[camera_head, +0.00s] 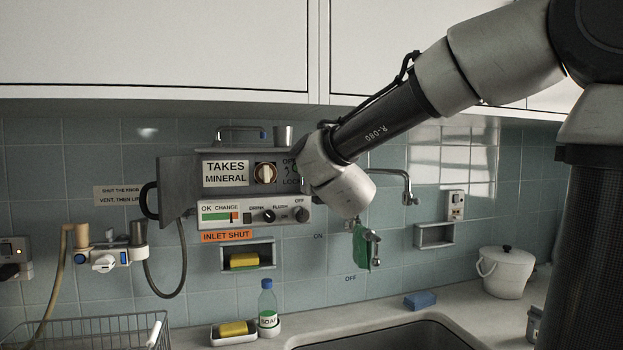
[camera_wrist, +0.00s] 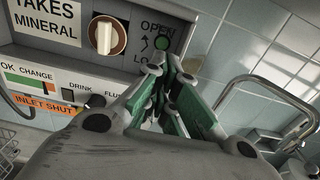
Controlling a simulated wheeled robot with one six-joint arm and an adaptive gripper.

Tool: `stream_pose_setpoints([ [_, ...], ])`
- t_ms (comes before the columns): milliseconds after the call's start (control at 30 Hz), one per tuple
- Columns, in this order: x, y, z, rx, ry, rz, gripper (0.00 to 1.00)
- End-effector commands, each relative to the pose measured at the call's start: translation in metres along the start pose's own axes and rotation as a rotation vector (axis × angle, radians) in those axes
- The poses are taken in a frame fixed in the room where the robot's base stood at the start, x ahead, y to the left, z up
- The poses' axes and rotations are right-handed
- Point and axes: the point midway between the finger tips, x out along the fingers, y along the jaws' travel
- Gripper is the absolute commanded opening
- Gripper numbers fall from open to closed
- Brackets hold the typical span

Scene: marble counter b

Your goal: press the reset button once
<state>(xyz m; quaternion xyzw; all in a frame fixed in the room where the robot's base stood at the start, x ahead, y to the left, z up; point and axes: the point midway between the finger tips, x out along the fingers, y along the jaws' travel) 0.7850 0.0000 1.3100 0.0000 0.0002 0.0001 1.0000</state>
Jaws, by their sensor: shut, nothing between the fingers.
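A grey wall unit (camera_head: 175,183) carries a "TAKES MINERAL" label and a cream dial knob (camera_head: 265,173); the knob also shows in the wrist view (camera_wrist: 105,37). Right of the knob, by the "OPEN" lettering, is a small round green button (camera_wrist: 161,43). No "reset" label is readable, so I cannot tell for certain that it is the reset button. My gripper (camera_wrist: 172,66) is shut and empty, with its green-padded fingertips just below the green button in the wrist view. Whether they touch it is unclear.
A white panel (camera_head: 219,226) below has a green-orange indicator and dark knobs (camera_head: 269,215). A tap (camera_head: 407,190) projects right of the unit. Below stand a soap bottle (camera_head: 267,303), yellow sponge (camera_head: 233,328) and sink (camera_head: 385,337). A wire rack (camera_head: 95,328) is at left.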

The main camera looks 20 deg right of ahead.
Motion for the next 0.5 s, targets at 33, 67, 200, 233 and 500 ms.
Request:
stream_pose_setpoints([
  [33, 0.012, 0.000, -0.001, -0.002, 0.002, -0.002, 0.00],
  [67, 0.019, -0.001, -0.002, -0.002, 0.003, -0.002, 0.00],
  [200, 0.046, 0.000, -0.001, -0.001, 0.001, -0.002, 0.00],
  [233, 0.051, -0.001, -0.001, -0.002, 0.001, -0.002, 0.00],
  [500, 0.076, 0.000, 0.000, -0.001, 0.001, 0.000, 0.00],
])
